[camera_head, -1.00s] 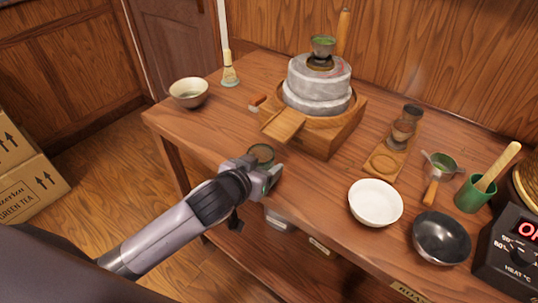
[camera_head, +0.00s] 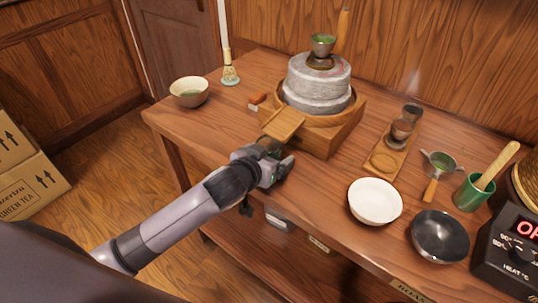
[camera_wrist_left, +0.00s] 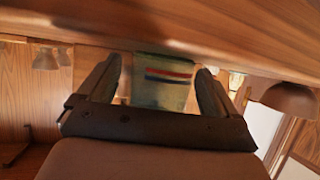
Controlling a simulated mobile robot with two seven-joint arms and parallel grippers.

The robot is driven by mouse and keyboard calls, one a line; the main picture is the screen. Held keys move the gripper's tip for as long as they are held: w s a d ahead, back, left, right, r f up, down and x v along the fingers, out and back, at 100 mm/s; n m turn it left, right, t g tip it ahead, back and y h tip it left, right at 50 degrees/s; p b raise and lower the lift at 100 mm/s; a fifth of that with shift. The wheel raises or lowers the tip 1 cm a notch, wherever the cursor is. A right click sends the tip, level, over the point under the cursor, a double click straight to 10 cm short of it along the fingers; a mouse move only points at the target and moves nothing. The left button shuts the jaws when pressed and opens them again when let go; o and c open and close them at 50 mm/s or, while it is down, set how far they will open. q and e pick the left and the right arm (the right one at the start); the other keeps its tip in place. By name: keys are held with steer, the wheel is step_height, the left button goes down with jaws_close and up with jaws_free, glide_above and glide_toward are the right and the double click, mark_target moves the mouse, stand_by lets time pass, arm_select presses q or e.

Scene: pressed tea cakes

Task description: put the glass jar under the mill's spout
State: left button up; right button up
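The small glass jar (camera_head: 266,144) is just beyond my left gripper (camera_head: 276,164) at the front of the table, partly hidden by the mill's wooden spout (camera_head: 284,124). The stone mill (camera_head: 318,80) stands in a wooden tray behind. My right gripper is out of view.
A white bowl (camera_head: 375,202) and a black bowl (camera_head: 440,237) lie to the right. A wooden stand (camera_head: 381,174) with small cups is right of the mill. A tea bowl (camera_head: 189,92) and a whisk (camera_head: 229,70) are at the back left. Bare table lies right of the gripper.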

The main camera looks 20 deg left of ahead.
arm_select(q)
steer(key=shift+r, duration=0.2)
steer(key=v, duration=1.2)
steer(key=s+a+f+g, duration=0.1)
steer(key=s+f, duration=0.6)
steer(key=f, duration=0.3)
steer(key=s+a+f+g, duration=0.1)
steer(key=s+a+f, duration=0.1)
steer(key=s+f, duration=0.5)
step_height(320, 180, down, 3)
steer(key=shift+f+m, duration=0.1)
steer(key=shift+m, duration=0.2)
